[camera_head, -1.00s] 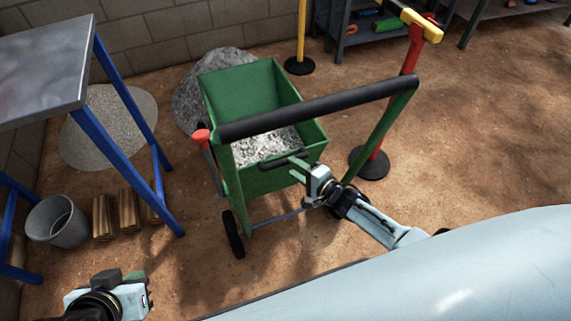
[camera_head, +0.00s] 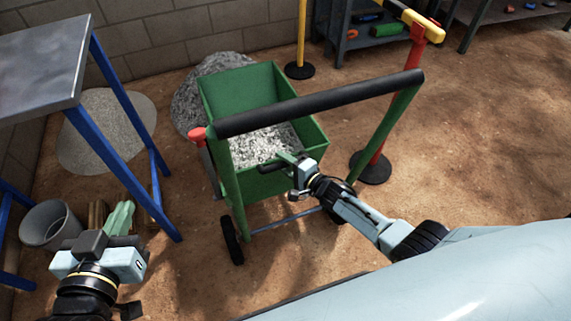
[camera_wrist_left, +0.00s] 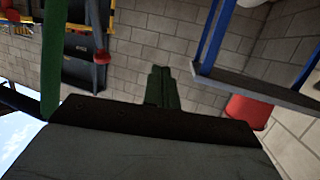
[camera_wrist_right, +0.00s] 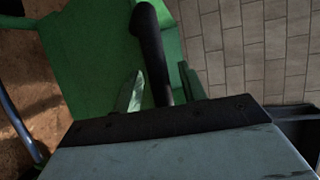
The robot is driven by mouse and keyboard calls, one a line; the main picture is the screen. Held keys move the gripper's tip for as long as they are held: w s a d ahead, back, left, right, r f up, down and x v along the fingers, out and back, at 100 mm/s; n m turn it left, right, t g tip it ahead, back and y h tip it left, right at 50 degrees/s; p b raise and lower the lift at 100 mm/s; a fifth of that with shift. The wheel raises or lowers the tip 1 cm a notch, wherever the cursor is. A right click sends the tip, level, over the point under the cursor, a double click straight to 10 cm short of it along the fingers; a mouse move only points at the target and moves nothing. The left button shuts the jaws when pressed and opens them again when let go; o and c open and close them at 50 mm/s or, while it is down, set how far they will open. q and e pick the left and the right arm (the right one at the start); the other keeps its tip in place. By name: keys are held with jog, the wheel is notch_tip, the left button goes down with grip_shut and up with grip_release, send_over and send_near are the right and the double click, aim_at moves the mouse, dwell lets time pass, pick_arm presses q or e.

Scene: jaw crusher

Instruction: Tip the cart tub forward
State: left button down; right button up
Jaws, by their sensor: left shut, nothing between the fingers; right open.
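The green cart tub (camera_head: 245,97) holds grey gravel (camera_head: 265,145) and sits level in its wheeled frame, under the black push bar (camera_head: 330,103). A small black handle (camera_head: 270,168) sticks out from the tub's near side. My right gripper (camera_head: 288,160) is open at this handle. In the right wrist view the handle (camera_wrist_right: 150,45) reaches between the spread fingers (camera_wrist_right: 160,92); contact cannot be told. My left gripper (camera_head: 122,217) is shut and empty, left of the cart, and its closed fingers also show in the left wrist view (camera_wrist_left: 161,88).
A metal-topped table (camera_head: 40,60) with blue legs stands at left, with a grey bucket (camera_head: 50,225) below. A red-knobbed lever (camera_head: 197,134) is on the cart's left side. A red post (camera_head: 385,125) stands close at right. Open dirt floor lies further right.

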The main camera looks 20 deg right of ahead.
grip_shut()
jog(key=shift+r, duration=0.1)
dwell(0.3)
